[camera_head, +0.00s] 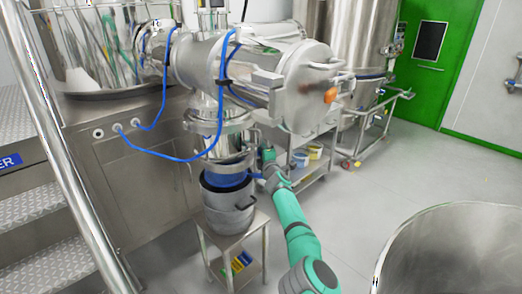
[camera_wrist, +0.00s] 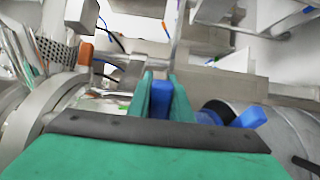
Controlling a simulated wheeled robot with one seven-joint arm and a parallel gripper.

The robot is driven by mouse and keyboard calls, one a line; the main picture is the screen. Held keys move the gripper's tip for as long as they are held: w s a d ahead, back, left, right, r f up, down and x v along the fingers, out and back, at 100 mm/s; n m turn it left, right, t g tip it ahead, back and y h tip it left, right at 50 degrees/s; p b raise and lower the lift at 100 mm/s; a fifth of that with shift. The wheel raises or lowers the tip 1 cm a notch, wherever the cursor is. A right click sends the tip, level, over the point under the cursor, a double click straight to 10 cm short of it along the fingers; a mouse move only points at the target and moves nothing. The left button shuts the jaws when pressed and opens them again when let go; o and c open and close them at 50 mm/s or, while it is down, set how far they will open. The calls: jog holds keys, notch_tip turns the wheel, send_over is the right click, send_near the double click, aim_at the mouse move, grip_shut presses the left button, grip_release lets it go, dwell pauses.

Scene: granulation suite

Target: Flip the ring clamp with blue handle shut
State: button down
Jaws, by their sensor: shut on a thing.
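My gripper (camera_wrist: 162,85) shows in the wrist view with its two green fingers closed on a blue piece (camera_wrist: 160,103), which looks like the clamp's blue handle. In the head view my green arm reaches up from the bottom to the right side of the steel outlet pipe (camera_head: 226,148). A small blue bit (camera_head: 257,176) shows beside the arm's end, next to the pipe. The ring of the clamp is small and partly covered there, and I cannot tell whether it is open or shut.
A grey drum (camera_head: 229,212) with a blue band (camera_head: 225,181) stands under the pipe on a small steel stand (camera_head: 208,249). A blue hose (camera_head: 185,157) loops at left. A handrail (camera_head: 67,150) and a large steel vessel (camera_head: 455,245) flank the clear floor.

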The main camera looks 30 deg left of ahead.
jog(key=shift+s+a, duration=0.15)
jog(key=shift+a, duration=0.1)
jog(key=c, duration=1.6)
grip_release()
jog(key=shift+d, duration=0.15)
jog(key=shift+v, duration=5.35)
